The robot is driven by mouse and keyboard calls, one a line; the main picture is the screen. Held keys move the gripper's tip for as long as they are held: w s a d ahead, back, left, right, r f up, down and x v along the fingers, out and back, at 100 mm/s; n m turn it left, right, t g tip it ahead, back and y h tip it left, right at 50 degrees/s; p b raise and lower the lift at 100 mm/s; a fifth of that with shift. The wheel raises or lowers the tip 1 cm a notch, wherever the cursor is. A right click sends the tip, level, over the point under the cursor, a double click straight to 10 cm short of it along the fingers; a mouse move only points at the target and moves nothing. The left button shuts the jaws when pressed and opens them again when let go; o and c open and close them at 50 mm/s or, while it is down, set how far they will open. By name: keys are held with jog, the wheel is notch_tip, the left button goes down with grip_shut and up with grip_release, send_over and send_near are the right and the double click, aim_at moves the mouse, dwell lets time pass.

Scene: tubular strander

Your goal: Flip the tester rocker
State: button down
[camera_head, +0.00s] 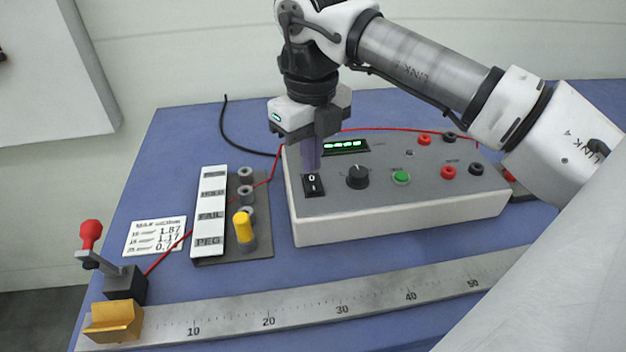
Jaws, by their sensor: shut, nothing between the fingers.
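The tester (420,205) is a light box with a grey sloped top on the blue bench. Its black rocker (314,185), marked 0 and 1, is at the left of the top panel. My gripper (311,165) points down with its fingers shut and empty, right at the upper edge of the rocker. I cannot tell whether the fingertips touch it. The rocker's lower part and the 0 and 1 marks show below the fingers. The green display (345,146) is lit.
Right of the rocker are a black knob (358,177), a green button (401,177) and several red and black sockets. Left stand a label strip (209,212) and a yellow peg (244,227). A ruler (300,315) lies in front, with a red-knobbed clamp (91,233) at its left.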

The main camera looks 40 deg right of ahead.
aim_at(312, 178)
jog(key=shift+f+b, duration=0.8)
jog(key=shift+f, duration=0.15)
dwell(0.5)
jog(key=shift+r+p, duration=2.5)
jog(key=shift+r, duration=1.05)
jog(key=shift+s+f, duration=0.1)
